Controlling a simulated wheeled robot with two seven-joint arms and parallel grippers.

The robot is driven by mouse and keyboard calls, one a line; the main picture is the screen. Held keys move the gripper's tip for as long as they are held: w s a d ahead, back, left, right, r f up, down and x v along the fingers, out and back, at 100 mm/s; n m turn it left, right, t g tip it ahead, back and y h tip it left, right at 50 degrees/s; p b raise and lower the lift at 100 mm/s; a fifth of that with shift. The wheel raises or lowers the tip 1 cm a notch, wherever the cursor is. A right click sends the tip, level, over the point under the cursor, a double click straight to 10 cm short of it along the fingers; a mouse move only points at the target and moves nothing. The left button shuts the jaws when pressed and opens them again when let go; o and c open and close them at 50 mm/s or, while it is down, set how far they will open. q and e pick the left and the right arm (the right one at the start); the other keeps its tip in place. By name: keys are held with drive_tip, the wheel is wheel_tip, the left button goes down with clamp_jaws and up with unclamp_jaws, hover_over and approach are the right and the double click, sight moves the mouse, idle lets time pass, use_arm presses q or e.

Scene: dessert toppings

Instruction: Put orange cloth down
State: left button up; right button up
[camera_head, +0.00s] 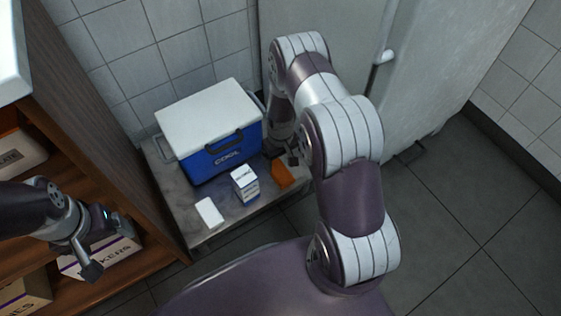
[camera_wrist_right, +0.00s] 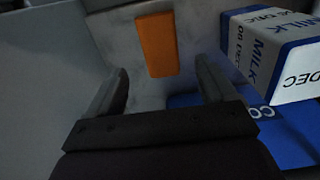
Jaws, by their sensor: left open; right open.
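The orange cloth (camera_head: 282,174) lies as a small folded piece at the right end of the low grey table (camera_head: 185,208). In the right wrist view the cloth (camera_wrist_right: 157,45) shows ahead of my fingertips, with grey surface around it. My right gripper (camera_head: 287,158) is beside the cloth, partly hidden by my arm in the head view. In its wrist view the gripper (camera_wrist_right: 162,82) is open with nothing between its fingers. My left gripper (camera_head: 108,250) is open and empty in front of the wooden shelf at the left.
A blue cooler (camera_head: 225,160) with a white lid stands on the table. A milk carton (camera_head: 245,184) stands close left of the cloth, also near my right fingers in the wrist view (camera_wrist_right: 275,55). A white flat item (camera_head: 209,213) lies near the front edge. A shelf (camera_head: 110,130) stands left.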

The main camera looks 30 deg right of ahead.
drive_tip(key=s+a+r+p, duration=0.1)
drive_tip(key=s+a+r, duration=0.1)
drive_tip(key=r, duration=0.8)
drive_tip(key=s+a+r+p, duration=0.1)
drive_tip(key=a+r, duration=0.2)
drive_tip(key=r, duration=0.7)
use_arm(q)
wheel_tip(320, 180, up, 3)
drive_tip(key=shift+f, duration=0.15)
use_arm(e)
drive_tip(key=s+a+r+t, duration=0.1)
drive_tip(key=s+a+r, duration=0.2)
drive_tip(key=s+r, duration=0.5)
drive_tip(key=s, duration=0.2)
drive_tip(key=shift+s+m, duration=0.35)
drive_tip(key=shift+m, duration=0.05)
drive_tip(key=shift+a+r, duration=0.1)
